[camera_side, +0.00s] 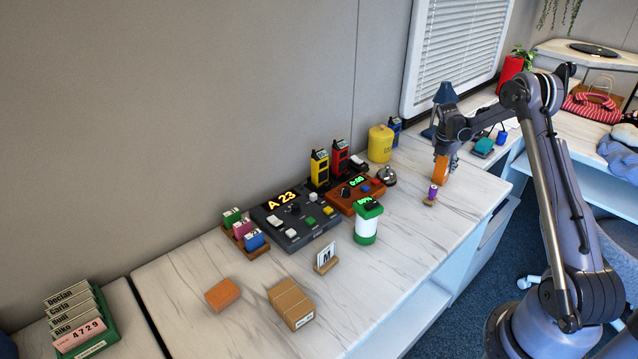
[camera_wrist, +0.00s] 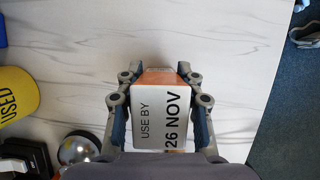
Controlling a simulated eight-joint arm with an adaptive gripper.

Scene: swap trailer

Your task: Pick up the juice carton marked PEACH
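An orange carton (camera_side: 441,169) stands upright or hangs at the right part of the counter, under my gripper (camera_side: 446,152). In the wrist view the carton (camera_wrist: 163,120) shows a white face printed USE BY 26 NOV, with orange beyond it. My gripper's two fingers (camera_wrist: 160,80) lie on either side of the carton, very close to its sides. I cannot tell whether they press on it, or whether its base touches the counter. No PEACH marking is readable on it.
A small purple item (camera_side: 433,191) on a wooden stand is just in front of the carton. A bell (camera_side: 386,176), a yellow USED canister (camera_side: 380,144) and a control panel (camera_side: 295,218) are to the left. The counter's front edge is close.

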